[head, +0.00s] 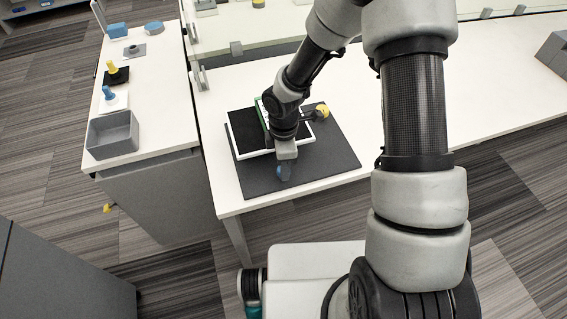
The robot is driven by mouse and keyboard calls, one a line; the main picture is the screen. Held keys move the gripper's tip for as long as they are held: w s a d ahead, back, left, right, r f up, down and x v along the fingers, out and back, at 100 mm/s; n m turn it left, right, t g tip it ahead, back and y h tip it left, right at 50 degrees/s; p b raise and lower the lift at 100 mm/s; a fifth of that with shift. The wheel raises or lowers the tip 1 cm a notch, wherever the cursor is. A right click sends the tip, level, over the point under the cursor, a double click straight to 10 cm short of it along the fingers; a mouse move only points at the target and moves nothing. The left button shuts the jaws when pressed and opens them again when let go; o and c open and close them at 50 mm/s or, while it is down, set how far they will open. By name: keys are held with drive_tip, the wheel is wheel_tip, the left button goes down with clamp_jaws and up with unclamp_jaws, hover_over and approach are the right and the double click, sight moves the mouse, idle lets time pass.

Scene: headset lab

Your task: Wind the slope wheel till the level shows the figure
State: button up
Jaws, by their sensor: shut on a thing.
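A tilting plate (244,131) with a black top and white frame sits on a dark grey mat (332,169) on the white bench. My gripper (284,174) points down at the plate's near edge. No figure can be read. A yellow knob (322,110) sits at the plate's right side.
A side bench at left holds a grey open bin (113,134), a blue knobbed piece (109,94), a yellow knobbed piece (112,69) and blue blocks (118,30).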

idle(0.3)
drive_tip(key=o, duration=1.1)
drive_tip(key=shift+c, duration=0.2)
wheel_tip(320, 180, up, 18)
drive_tip(key=p, duration=0.3)
drive_tip(key=shift+f, duration=0.25)
